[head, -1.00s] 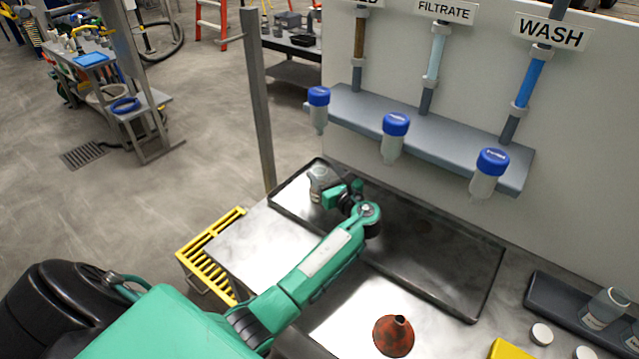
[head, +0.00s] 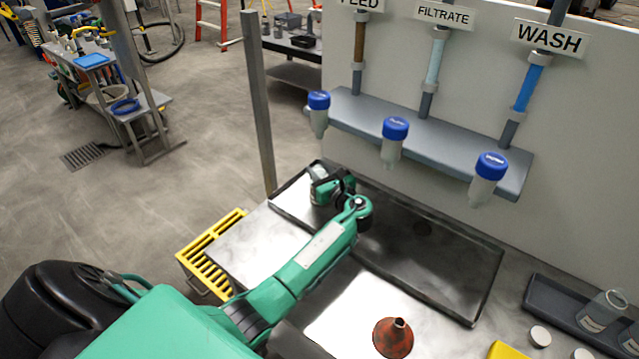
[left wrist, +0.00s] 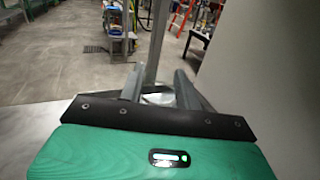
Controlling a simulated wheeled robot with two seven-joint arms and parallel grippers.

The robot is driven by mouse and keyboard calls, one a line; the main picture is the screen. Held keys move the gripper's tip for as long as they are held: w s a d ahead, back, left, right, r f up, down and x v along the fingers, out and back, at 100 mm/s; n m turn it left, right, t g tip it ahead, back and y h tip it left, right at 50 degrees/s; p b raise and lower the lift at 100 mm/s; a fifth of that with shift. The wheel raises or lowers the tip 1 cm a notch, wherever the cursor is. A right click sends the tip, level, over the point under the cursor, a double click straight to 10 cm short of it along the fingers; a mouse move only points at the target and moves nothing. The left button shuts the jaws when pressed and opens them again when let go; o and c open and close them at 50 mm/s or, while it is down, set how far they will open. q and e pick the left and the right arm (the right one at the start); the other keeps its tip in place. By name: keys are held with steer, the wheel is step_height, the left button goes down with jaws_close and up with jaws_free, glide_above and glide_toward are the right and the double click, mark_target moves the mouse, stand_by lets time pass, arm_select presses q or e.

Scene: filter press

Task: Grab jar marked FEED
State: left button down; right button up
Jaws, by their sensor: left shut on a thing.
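My left gripper (head: 324,186) is at the left end of the dark tray (head: 470,318), below the pipe with the sign FEED (head: 361,4). It is shut on a clear jar (left wrist: 158,98). In the left wrist view the jar sits between the two fingers (left wrist: 158,92). In the head view the gripper and wrist hide most of the jar, and no marking on it can be read. My right gripper is not in view.
Blue-capped bottles hang from the grey shelf (head: 450,135) above the tray; the middle one (head: 394,140) is under FILTRATE. Clear jars (head: 601,312) stand in a dark rack at right. A grey post (head: 260,110) rises beside the tray.

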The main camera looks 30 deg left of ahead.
arm_select(q)
steer(key=shift+s+r, duration=0.1)
steer(key=shift+r, duration=0.05)
steer(key=shift+s+r+b, duration=0.1)
steer(key=shift+r+b, duration=0.05)
steer(key=shift+b, duration=0.15)
step_height(320, 180, up, 6)
steer(key=s+a+b, duration=0.1)
steer(key=s+b, duration=0.2)
steer(key=s, duration=1.6)
steer(key=shift+s+a+r, duration=0.2)
steer(key=shift+a, duration=0.1)
stand_by(0.6)
stand_by(0.8)
